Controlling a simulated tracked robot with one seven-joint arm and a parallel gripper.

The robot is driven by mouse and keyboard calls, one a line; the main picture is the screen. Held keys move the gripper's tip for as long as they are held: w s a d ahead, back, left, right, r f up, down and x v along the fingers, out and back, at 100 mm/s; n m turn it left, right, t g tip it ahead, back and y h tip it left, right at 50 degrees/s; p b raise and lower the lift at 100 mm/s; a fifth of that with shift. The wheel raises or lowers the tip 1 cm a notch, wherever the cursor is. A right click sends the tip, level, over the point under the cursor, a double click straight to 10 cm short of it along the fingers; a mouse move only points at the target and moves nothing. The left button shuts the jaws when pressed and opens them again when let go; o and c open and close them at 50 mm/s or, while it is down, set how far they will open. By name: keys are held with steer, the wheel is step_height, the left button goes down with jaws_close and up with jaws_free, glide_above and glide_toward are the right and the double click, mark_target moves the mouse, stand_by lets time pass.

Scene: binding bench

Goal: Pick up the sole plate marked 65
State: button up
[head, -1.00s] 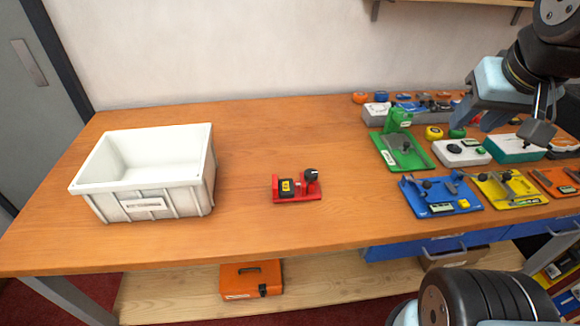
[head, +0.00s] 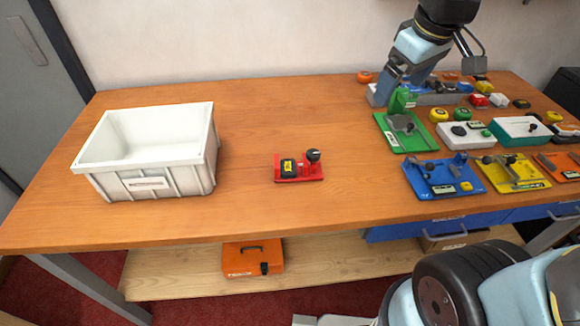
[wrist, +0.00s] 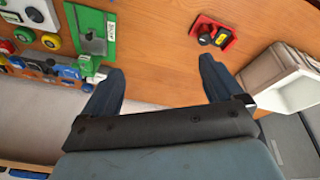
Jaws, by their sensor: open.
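I cannot read the number 65 on anything, so I cannot tell which piece is the sole plate marked 65. A red base (head: 309,178) lies alone mid-bench, carrying a black block with a yellow label (head: 288,167) and a black knob. The red base also shows at the top of the wrist view (wrist: 226,45). My gripper (wrist: 160,80) is open, with nothing between its two dark blue fingers. In the head view my gripper (head: 386,88) is at the back right of the bench, beside the green fixture (head: 388,138), far from the red base.
A white crate (head: 200,160) stands at the left of the bench. Blue (head: 417,185), yellow (head: 502,182) and orange fixtures, a white box (head: 453,139) and several small coloured pieces crowd the right. Bare wood lies around the red base. An orange case (head: 236,262) sits on the lower shelf.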

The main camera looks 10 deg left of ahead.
steer(key=w+a+f+n+g, duration=0.25)
steer(key=a+f+n, duration=0.4)
steer(key=a, duration=0.45)
steer(key=n+h, duration=0.1)
steer(key=n, duration=0.5)
glide_toward(289, 166)
steer(key=f, duration=0.3)
steer(key=shift+w+d+f+m+g, duration=0.1)
steer(key=shift+w+d+m+g, duration=0.15)
steer(key=shift+w+d+g, duration=0.1)
steer(key=shift+a+f, duration=0.2)
steer(key=shift+f, duration=1.1)
steer(key=shift+a+f, duration=0.25)
steer(key=shift+f, duration=1.1)
steer(key=c, duration=1.2)
steer(key=shift+o, duration=0.2)
steer(key=shift+r, duration=0.1)
